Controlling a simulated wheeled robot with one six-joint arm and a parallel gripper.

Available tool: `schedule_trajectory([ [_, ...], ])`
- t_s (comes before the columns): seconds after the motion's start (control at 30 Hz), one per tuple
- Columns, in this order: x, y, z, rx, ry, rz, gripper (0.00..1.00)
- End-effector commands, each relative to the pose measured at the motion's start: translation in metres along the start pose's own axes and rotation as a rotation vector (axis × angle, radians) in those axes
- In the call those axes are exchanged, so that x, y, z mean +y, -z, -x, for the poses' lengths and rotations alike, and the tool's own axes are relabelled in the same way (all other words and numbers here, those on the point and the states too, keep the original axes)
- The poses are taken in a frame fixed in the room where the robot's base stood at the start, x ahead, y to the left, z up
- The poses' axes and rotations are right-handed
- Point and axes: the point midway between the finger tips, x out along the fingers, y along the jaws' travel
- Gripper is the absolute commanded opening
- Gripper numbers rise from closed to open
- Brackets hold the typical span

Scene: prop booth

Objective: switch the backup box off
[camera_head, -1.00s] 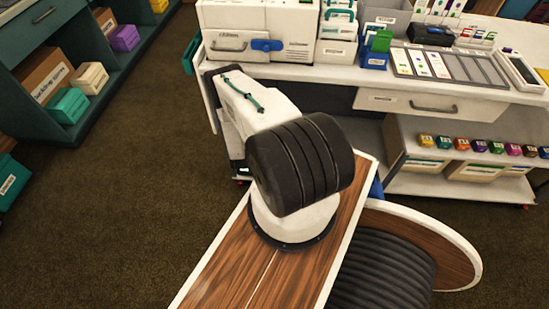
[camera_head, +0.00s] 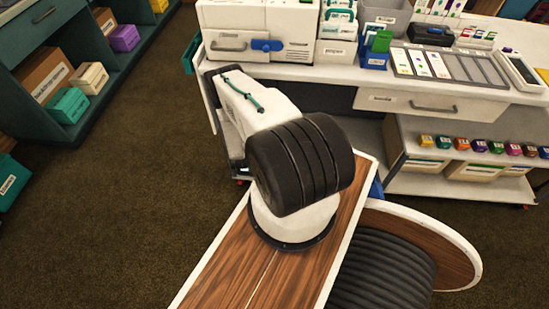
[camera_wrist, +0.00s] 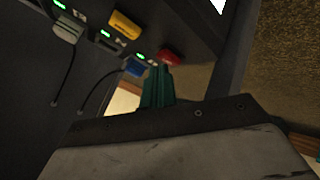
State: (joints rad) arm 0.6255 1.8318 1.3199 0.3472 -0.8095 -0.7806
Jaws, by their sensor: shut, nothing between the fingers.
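In the wrist view my gripper (camera_wrist: 158,88) has teal fingers, closed together and empty. They point up toward a dark unit (camera_wrist: 185,30) with small lit green lights (camera_wrist: 105,33). A red block (camera_wrist: 171,56) is just beyond the fingertips; I cannot tell whether they touch it. A blue block (camera_wrist: 135,68) is left of the tips, and a yellow block (camera_wrist: 125,25) is farther up. No label is readable, so I cannot tell which part is the backup box or its switch. In the head view my arm hides the gripper.
Thin cables hang from a grey plug (camera_wrist: 66,28) and near the blue block. In the head view a white counter (camera_head: 330,72) with trays stands ahead, its drawer (camera_head: 430,103) shut. Teal shelves (camera_head: 75,60) stand at left. The carpet (camera_head: 110,190) between is clear.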

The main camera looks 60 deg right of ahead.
Motion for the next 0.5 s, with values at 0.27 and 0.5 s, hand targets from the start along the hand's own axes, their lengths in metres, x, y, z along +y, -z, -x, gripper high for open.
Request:
schedule_trajectory([
  [0.27, 0.0, 0.0, 0.0, 0.0, 0.0, 0.0, 0.0],
  [0.5, -0.0031, -0.0035, -0.0037, -0.001, 0.0, 0.0, 0.0],
])
